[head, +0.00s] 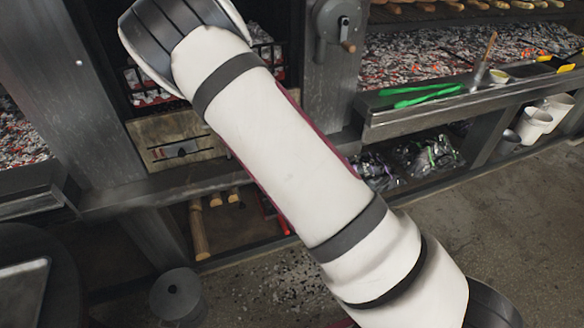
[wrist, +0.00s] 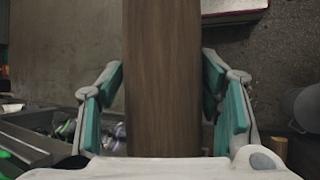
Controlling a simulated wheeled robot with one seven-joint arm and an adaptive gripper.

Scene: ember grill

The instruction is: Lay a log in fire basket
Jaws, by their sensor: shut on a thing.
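A brown log (wrist: 162,125) lies between the teal-padded fingers of my gripper (wrist: 163,78) in the wrist view. The gripper is shut on it, and the log runs out past the fingertips and the top of the picture. In the head view my white arm crosses the middle, and my gripper and the held log do not show there. The fire basket (head: 150,88), a dark barred frame with pale and red embers, stands in the opening at upper left, largely hidden behind my arm.
Several pale logs (head: 198,232) lie on the low shelf under the basket. The grill bed of coals (head: 430,55) is at upper right, with green tongs (head: 420,95) on its ledge. A grey bucket (head: 178,296) stands on the floor. The floor at lower right is clear.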

